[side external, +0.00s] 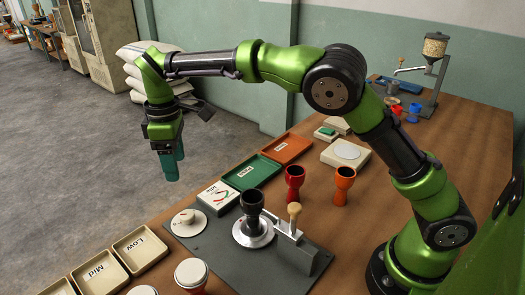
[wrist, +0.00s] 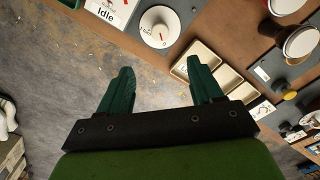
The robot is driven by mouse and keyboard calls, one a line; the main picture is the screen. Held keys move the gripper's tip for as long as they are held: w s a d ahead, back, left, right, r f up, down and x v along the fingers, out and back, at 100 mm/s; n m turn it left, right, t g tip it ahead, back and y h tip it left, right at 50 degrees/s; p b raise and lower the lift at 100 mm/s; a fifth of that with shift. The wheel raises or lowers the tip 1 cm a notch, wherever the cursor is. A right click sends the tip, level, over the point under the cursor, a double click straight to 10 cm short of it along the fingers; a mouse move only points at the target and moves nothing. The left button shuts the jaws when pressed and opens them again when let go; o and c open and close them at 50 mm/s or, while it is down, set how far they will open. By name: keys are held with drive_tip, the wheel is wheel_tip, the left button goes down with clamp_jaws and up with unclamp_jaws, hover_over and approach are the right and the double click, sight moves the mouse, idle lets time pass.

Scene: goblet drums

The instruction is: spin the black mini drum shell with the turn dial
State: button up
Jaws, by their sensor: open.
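The black mini drum shell (side external: 251,201) stands upright on a silver round plate (side external: 254,235) on the dark grey base (side external: 235,262). The turn dial (side external: 186,217) is a cream knob on a white disc, left of the shell; it also shows at the top of the wrist view (wrist: 158,27), with a red mark. A white indicator box (side external: 217,196) beside it reads "Idle" in the wrist view (wrist: 107,11). My gripper (side external: 169,176) is open and empty, raised over the floor beyond the table edge, apart from the dial. Its two green fingers (wrist: 159,82) point toward the table.
A clamp lever with a wooden knob (side external: 294,211) stands right of the shell. Red (side external: 294,182) and orange (side external: 344,184) shells stand behind it. Green (side external: 244,178) and orange (side external: 285,152) trays line the edge. Cream trays (side external: 141,248) and drums with pale tops sit in front.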

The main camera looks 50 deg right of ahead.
sight(187, 214)
wheel_tip(187, 214, down, 16)
drive_tip(key=shift+r, duration=0.1)
idle(0.4)
drive_tip(key=c, duration=1.1)
drive_tip(key=shift+o, duration=0.2)
